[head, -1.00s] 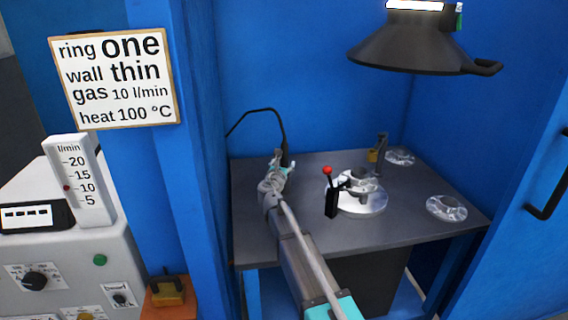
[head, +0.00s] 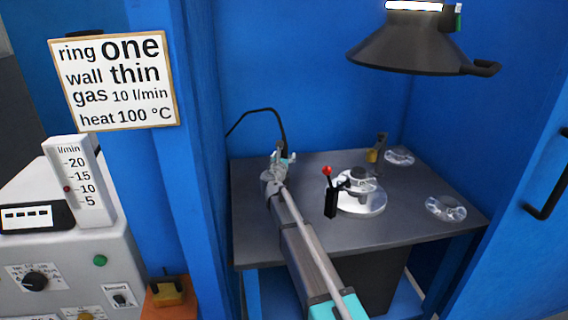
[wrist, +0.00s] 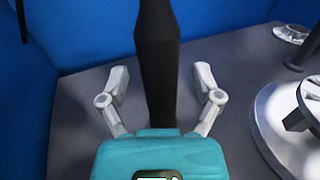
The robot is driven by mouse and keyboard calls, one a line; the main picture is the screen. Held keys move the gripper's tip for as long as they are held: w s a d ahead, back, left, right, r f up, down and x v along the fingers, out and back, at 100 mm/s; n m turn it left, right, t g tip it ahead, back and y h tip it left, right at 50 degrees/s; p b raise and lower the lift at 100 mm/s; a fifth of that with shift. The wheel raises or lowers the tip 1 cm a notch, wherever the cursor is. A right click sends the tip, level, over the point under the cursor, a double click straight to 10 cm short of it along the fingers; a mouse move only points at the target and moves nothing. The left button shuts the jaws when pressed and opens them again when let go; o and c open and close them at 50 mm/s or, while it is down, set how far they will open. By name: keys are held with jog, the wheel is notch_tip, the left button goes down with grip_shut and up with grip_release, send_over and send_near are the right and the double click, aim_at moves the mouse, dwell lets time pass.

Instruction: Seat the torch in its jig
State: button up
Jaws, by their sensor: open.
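The black torch (wrist: 158,60) stands upright between the two spread fingers of my gripper (wrist: 160,82) in the wrist view, with a gap on each side. Its black hose arches to the left in the head view, and the torch (head: 285,148) shows just behind my gripper (head: 282,158), at the table's back left. My gripper is open and holds nothing. Which part is the torch's jig I cannot tell for sure; a black upright holder with a red-ball lever (head: 330,198) stands beside the round silver fixture (head: 362,205). The torch's lower end is hidden in the head view.
The grey table (head: 285,240) has bare room between my arm and the fixture. Clear flanged discs lie at the right (head: 446,208) and back (head: 399,157), near a small brass-coloured block (head: 372,156). A dark hood (head: 425,50) hangs above. Blue walls enclose the table.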

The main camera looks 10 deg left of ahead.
grip_shut()
dwell(0.4)
jog(key=shift+r, duration=0.15)
notch_tip(320, 180, up, 10)
jog(key=p, duration=1)
jog(key=shift+d, duration=0.1)
dwell(0.7)
